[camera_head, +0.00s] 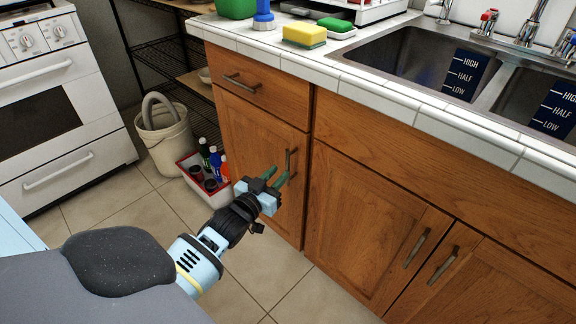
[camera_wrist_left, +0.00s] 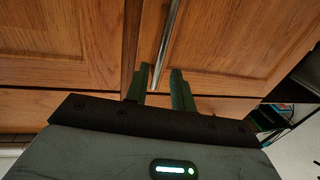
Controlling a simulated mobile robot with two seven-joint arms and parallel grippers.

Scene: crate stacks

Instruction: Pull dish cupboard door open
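The dish cupboard is a wooden base cabinet. Its narrow left door (camera_head: 262,150) is shut below a drawer and carries an upright metal bar handle (camera_head: 291,163) near its right edge. My left gripper (camera_head: 275,178) is in front of that door at the handle. Its two green fingers are parted. In the left wrist view, the handle (camera_wrist_left: 168,45) runs down to the gap between the fingers (camera_wrist_left: 160,88). The fingers do not look clamped on it; I cannot tell how deep the handle sits between them. My right gripper is not in view.
Two more cabinet doors with handles (camera_head: 417,248) (camera_head: 443,264) are to the right. A tiled counter (camera_head: 330,68) with a sink (camera_head: 410,60) is above. A box of bottles (camera_head: 208,165), a bucket (camera_head: 163,135) and a white stove (camera_head: 60,100) stand to the left. Tiled floor is clear before the door.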

